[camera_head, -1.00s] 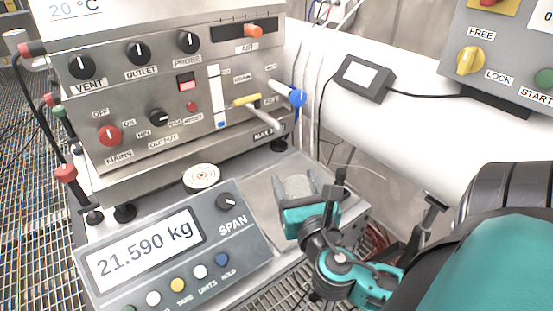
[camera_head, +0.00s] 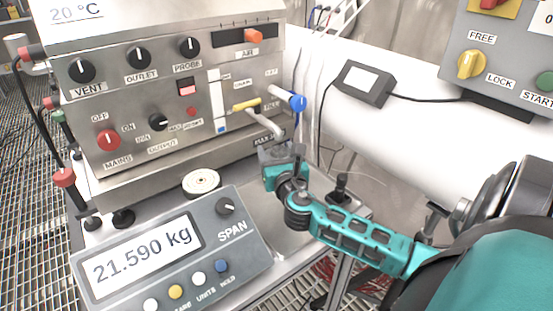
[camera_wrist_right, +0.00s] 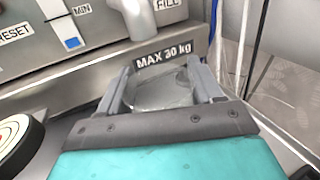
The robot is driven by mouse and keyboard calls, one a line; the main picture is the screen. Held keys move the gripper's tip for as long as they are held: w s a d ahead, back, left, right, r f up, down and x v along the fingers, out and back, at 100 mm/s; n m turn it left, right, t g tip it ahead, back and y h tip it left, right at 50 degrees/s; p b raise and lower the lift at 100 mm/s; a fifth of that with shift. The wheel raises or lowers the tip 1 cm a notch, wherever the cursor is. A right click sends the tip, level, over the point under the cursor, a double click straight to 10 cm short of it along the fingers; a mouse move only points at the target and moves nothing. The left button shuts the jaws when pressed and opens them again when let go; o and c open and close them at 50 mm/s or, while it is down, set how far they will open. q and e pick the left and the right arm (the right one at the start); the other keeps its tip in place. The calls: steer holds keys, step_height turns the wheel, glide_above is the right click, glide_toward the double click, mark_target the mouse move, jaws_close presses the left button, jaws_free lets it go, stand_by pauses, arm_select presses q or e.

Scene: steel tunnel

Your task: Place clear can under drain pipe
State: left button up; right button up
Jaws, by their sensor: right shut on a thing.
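My right gripper (camera_head: 282,152) is shut on the clear can (camera_wrist_right: 158,92), with a finger on each side of it. The can is see-through and its outline is hard to make out in the head view. The steel drain pipe (camera_head: 266,124) comes out of the machine's front near the yellow lever (camera_head: 246,104). In the right wrist view the pipe (camera_wrist_right: 138,16) reaches down just beyond the can, near its far rim. I cannot tell whether its end is over the opening or whether the can touches the surface below. My left gripper is not in view.
The steel machine (camera_head: 150,100) stands behind the scale's bare plate (camera_head: 255,213). The scale display (camera_head: 145,247) reads 21.590 kg. A round target-marked disc (camera_head: 201,181) sits left of the gripper. A blue-ended lever (camera_head: 297,101) sticks out just right of the pipe.

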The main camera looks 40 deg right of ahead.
steer(key=shift+f, duration=0.65)
steer(key=o, duration=1.2)
steer(key=shift+c, duration=0.2)
